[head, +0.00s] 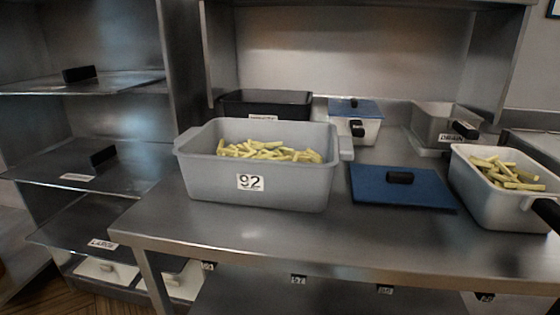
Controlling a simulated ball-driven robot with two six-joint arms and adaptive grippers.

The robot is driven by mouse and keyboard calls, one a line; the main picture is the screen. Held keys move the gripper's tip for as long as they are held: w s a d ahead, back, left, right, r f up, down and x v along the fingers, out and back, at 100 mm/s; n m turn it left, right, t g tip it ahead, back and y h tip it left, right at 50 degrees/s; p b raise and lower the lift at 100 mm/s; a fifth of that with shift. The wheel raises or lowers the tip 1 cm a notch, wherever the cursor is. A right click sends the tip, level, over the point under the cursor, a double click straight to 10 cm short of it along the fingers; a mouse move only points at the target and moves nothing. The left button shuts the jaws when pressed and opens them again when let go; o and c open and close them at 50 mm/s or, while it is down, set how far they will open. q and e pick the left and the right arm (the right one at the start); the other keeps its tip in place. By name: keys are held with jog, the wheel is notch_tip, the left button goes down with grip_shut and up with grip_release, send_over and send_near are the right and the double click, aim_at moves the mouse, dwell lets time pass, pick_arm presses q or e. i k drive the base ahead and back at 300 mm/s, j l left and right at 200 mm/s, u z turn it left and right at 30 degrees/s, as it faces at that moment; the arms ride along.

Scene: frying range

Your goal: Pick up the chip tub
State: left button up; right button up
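A large grey tub (299,188) with a white "92" label on its front stands on the steel table, left of centre. Pale cut chips (265,151) lie inside it, and it has a lug at each end of its rim. A smaller whitish tub (487,204), also with chips (505,172) in it, stands at the right end of the table, with a black handle at the right edge of the view. Neither of my grippers shows in the head view, and nothing touches either tub.
A blue lid (431,196) with a black handle lies between the tubs. Behind stand a black tray (265,103), a white container (357,128) with a blue lid and a grey bin (431,125). A steel shelf rack (137,165) stands left. The table's front strip is clear.

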aim_at(502, 188)
jog(key=z, duration=1.35)
jog(key=i+j+u, duration=0.2)
jog(key=k+l, duration=0.05)
